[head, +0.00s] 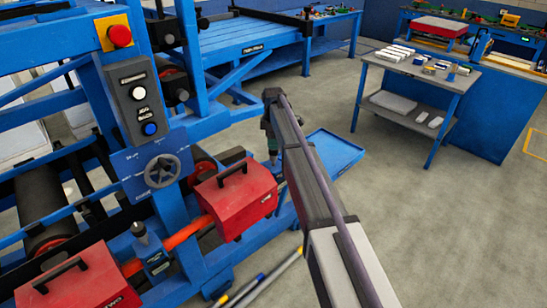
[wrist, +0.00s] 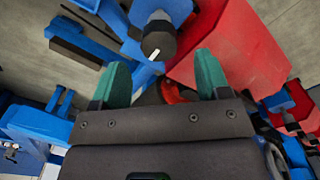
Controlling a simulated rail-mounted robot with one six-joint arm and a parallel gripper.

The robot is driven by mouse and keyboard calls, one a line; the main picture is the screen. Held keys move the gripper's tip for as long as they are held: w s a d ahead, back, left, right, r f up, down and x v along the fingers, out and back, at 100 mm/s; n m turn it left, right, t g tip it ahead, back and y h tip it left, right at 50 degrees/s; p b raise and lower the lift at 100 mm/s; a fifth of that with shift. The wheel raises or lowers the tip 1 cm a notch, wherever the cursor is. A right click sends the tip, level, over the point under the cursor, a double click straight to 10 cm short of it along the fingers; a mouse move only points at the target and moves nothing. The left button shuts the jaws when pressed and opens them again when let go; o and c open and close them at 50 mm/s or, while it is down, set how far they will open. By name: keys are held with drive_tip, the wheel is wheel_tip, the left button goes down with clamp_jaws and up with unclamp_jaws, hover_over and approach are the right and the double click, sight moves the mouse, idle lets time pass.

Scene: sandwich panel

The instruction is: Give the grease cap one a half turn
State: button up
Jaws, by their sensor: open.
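My gripper (wrist: 162,68) is open in the wrist view, with two green fingers apart and nothing held between them. A dark round grease cap (wrist: 158,42) with a white mark sits on a blue mount just beyond the gap between the fingertips. No label shows on it, so I cannot tell its number. In the head view my gripper (head: 272,152) points down just right of a red box with a black handle (head: 235,200). The cap beside it is hidden there. Another dark cap (head: 140,231) stands on a blue bracket between the two red boxes.
A red box marked TWO (head: 82,281) is at lower left. A handwheel (head: 162,171) and a button panel (head: 138,98) are on the blue machine frame. A blue tray (head: 335,152) lies beyond my arm. The floor (head: 440,220) at right is clear.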

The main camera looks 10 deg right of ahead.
wheel_tip(320, 180, down, 5)
drive_tip(key=b, duration=0.3)
drive_tip(key=shift+r, duration=0.3)
drive_tip(key=shift+c, duration=0.2)
drive_tip(key=c, duration=0.9)
